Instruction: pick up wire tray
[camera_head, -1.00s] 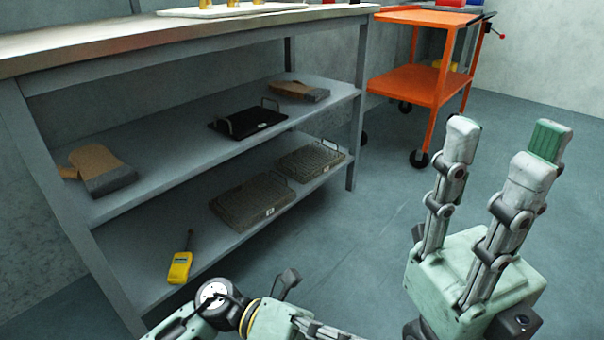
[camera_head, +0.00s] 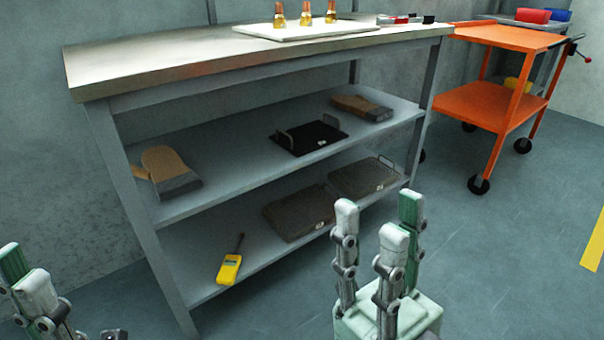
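Two dark mesh wire trays lie flat on the bottom shelf of the workbench. One wire tray (camera_head: 298,213) is nearer the middle of the shelf, and the other wire tray (camera_head: 366,176) is at its right end, with a wire handle standing at its edge. Each has a small white label on its front. My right gripper (camera_head: 378,222) is in front of the bench on the right, its fingers pointing up, spread and empty. My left gripper (camera_head: 55,290) is at the lower left edge, partly cut off, its fingers apart with nothing between them. Both are clear of the trays.
An orange cart (camera_head: 487,104) stands to the right. The floor in front is open.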

